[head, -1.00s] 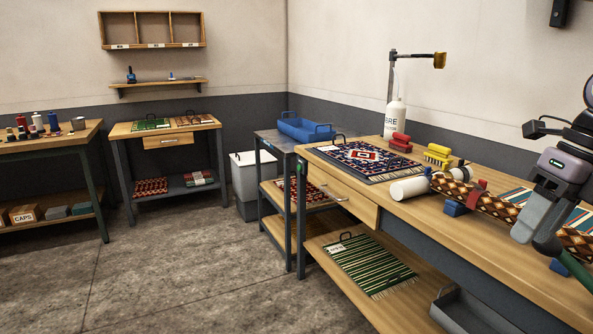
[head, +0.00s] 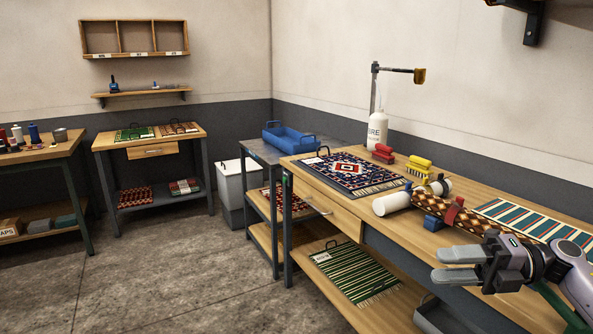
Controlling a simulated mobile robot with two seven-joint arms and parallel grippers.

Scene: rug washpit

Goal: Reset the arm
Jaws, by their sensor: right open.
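My right gripper (head: 462,267) comes in from the right, in front of the long wooden workbench's (head: 300,181) front edge. Its two grey fingers point left, stand apart and hold nothing. A rolled patterned rug (head: 490,219) lies on the bench just behind it; the wrist hides part of the bench there. A red and blue clamp (head: 449,212) sits around the roll. My left gripper is not in view.
The floor (head: 200,275) at the left is clear.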

